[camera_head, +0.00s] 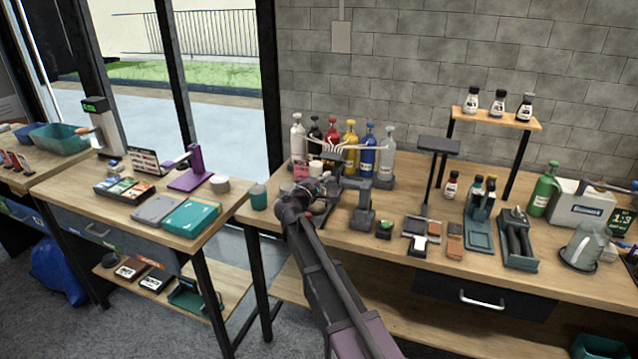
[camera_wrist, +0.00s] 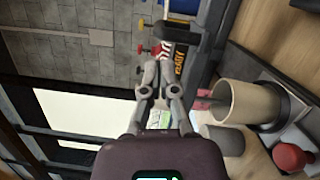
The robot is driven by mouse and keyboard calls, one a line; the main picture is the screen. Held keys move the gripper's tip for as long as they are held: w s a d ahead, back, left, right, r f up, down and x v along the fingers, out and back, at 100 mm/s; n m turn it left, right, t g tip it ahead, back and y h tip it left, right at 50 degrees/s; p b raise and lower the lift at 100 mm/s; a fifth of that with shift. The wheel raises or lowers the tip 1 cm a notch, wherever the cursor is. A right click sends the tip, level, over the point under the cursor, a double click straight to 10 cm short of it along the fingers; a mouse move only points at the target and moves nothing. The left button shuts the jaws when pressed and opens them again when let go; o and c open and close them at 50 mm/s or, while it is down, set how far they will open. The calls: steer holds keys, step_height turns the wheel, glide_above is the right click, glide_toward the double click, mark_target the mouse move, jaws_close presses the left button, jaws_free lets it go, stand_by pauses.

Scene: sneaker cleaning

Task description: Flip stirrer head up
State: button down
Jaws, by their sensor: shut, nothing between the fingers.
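A dark grey stirrer stand (camera_head: 360,212) is on the right-hand table, just right of the end of my arm. Its head seems to reach left from the top of the post, but my arm and the clutter behind make its tilt hard to tell. My gripper (camera_wrist: 152,82) is shut and empty in the wrist view, with its fingertips close together. A cream cup (camera_wrist: 243,102) on a dark base is beside it, to the right in that view. Dark grey parts (camera_wrist: 210,50) lie past the fingers; I cannot tell whether they belong to the stirrer.
Several coloured bottles (camera_head: 368,152) stand behind the stirrer. A teal cup (camera_head: 258,197) is at the table's left end. A red round object (camera_wrist: 290,157) and a grey cylinder (camera_wrist: 225,139) are near the cream cup. A tall dark stand (camera_head: 438,146) rises to the right.

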steer(key=shift+x, duration=1.6)
steer(key=shift+d, duration=0.15)
